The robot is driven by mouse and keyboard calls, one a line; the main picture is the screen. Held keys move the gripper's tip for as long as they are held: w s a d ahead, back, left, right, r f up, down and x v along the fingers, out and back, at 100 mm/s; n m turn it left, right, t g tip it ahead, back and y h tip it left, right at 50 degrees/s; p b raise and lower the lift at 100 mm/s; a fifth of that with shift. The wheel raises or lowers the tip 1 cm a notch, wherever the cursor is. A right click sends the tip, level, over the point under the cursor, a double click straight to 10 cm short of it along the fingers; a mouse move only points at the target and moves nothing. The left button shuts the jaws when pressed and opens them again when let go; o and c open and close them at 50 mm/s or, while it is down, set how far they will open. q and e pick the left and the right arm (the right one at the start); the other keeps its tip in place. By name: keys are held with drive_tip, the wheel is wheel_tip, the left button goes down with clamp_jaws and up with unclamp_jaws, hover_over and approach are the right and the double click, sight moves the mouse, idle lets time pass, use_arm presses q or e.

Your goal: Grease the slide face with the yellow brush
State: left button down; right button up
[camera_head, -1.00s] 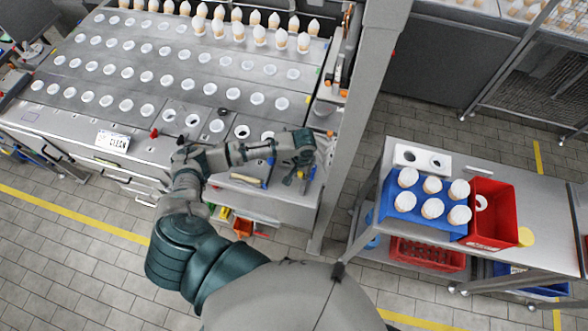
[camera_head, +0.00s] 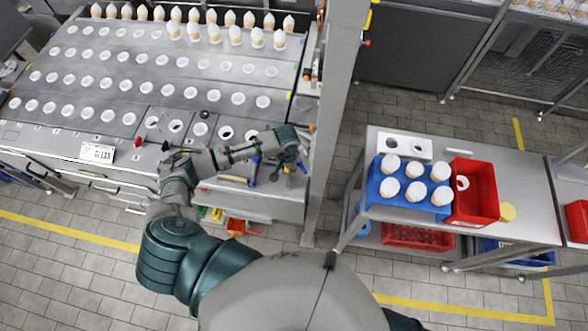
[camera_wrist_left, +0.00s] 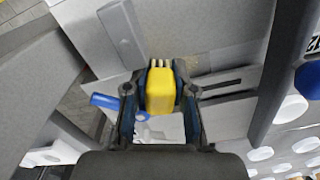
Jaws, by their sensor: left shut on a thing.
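My left gripper (camera_head: 288,166) reaches over the right front corner of the steel machine table in the head view. In the left wrist view the left gripper (camera_wrist_left: 160,95) is shut on the yellow brush (camera_wrist_left: 160,92), a yellow block with short pale bristles at its far end. A blue-handled tool (camera_head: 254,170) lies on the lower front ledge beside my left forearm; a blue handle (camera_wrist_left: 104,101) also shows left of the fingers in the wrist view. I cannot single out the slide face. My right gripper is out of view.
The machine table (camera_head: 130,75) holds rows of white-rimmed holes, with cones standing at the back. A grey post (camera_head: 325,130) stands just right of my gripper. A cart at the right carries a blue cone rack (camera_head: 377,203) and a red bin (camera_head: 480,180). Tiled floor lies between.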

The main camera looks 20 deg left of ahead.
sight(275, 168)
use_arm(q)
drive_tip(key=shift+s+a, duration=0.15)
drive_tip(key=shift+a, duration=0.4)
drive_tip(key=shift+s+a, duration=0.1)
drive_tip(key=shift+a, duration=0.25)
drive_tip(key=a, duration=0.3)
drive_tip(key=shift+s+a+f, duration=0.1)
drive_tip(key=shift+s+f, duration=0.05)
drive_tip(key=shift+s, duration=0.25)
drive_tip(key=shift+d, duration=0.2)
drive_tip(key=shift+r, duration=0.4)
wheel_tip(275, 168, up, 5)
drive_tip(key=shift+w+a+f, duration=0.1)
drive_tip(key=shift+w+f, duration=0.05)
drive_tip(key=shift+f, duration=0.05)
drive_tip(key=shift+r, duration=0.4)
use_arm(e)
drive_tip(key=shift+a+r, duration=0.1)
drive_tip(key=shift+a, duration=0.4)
